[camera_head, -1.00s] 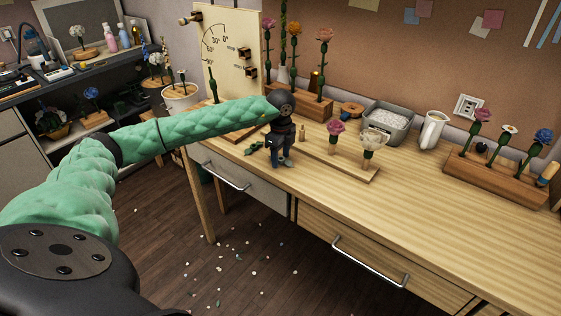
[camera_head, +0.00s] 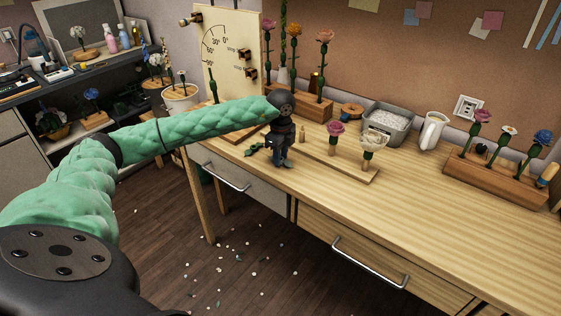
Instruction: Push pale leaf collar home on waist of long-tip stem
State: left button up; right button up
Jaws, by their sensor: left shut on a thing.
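My left gripper (camera_head: 281,160) points down over the near-left part of the desk, at the left end of a low wooden board. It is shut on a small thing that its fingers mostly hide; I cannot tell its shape. The pale leaf collar and the long-tip stem cannot be told apart from the gripper here. A small dark green leafy piece (camera_head: 255,148) lies on the desk just left of the gripper. The low board (camera_head: 345,170) bears a pink flower (camera_head: 336,128) and a cream flower (camera_head: 374,139) on short stems. My right gripper is not in view.
A wooden rack (camera_head: 490,178) with several flowers stands at the right. An angle-marked panel (camera_head: 228,50) rises at the back left. The desk's front right (camera_head: 430,220) is clear.

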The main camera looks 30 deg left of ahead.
pick_arm(q)
jog(key=shift+r+p, duration=0.35)
jog(key=shift+r, duration=0.65)
dwell(0.5)
jog(key=shift+r, duration=0.25)
jog(key=shift+r, duration=0.1)
jog(key=shift+r+p, duration=0.4)
jog(key=shift+r, duration=0.5)
